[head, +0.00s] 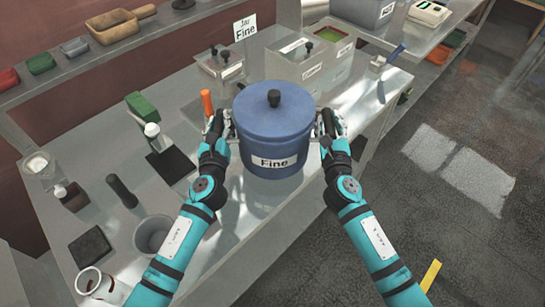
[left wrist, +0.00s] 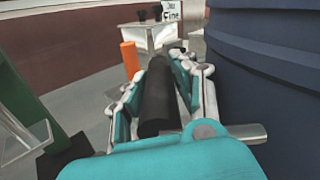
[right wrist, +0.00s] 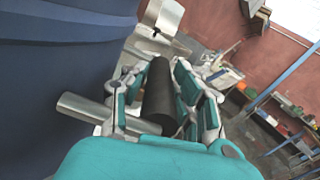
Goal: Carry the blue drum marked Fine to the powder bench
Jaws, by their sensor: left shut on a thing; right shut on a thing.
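The blue drum (head: 270,135) has a lid with a dark knob and a white label reading Fine. It is upright over the metal bench (head: 235,235), between my two grippers; I cannot tell whether its base touches the bench. My left gripper (head: 217,128) is shut on the drum's left handle, a black grip (left wrist: 158,95) seen in the left wrist view. My right gripper (head: 330,125) is shut on the right handle, whose black grip (right wrist: 159,92) shows in the right wrist view. The drum's blue wall fills one side of each wrist view.
Behind the drum stand a lidded metal jar box (head: 222,68) with a Jar Fine sign (head: 245,28) and a larger divided bin (head: 310,62). An orange-handled tool (head: 207,103), a green stand (head: 142,108) and a grey cup (head: 153,233) are at left. Open floor (head: 450,170) lies at right.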

